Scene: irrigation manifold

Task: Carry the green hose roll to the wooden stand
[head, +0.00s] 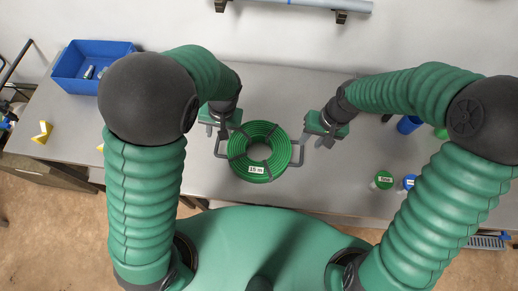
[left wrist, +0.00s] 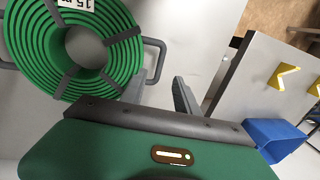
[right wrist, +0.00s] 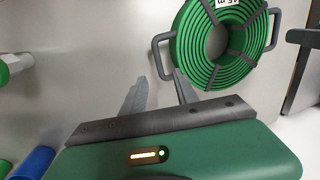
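The green hose roll (head: 259,152) lies flat on the grey bench, with dark straps, a "15 m" label and a grey handle on each side. My left gripper (head: 222,132) is at its left handle; in the left wrist view the fingers (left wrist: 160,84) are apart near that handle (left wrist: 156,58). My right gripper (head: 320,138) is by the right handle (head: 298,152); in the right wrist view its fingers (right wrist: 158,76) are apart, with the handle (right wrist: 160,58) just beyond them. Neither grips anything. I cannot make out a wooden stand.
A blue bin (head: 92,68) with small parts stands at the back left. A yellow bracket (head: 42,132) is on the left of the bench. Green-topped (head: 383,180) and blue-topped (head: 409,182) items stand at the right. A pipe on brackets (head: 300,3) runs along the wall.

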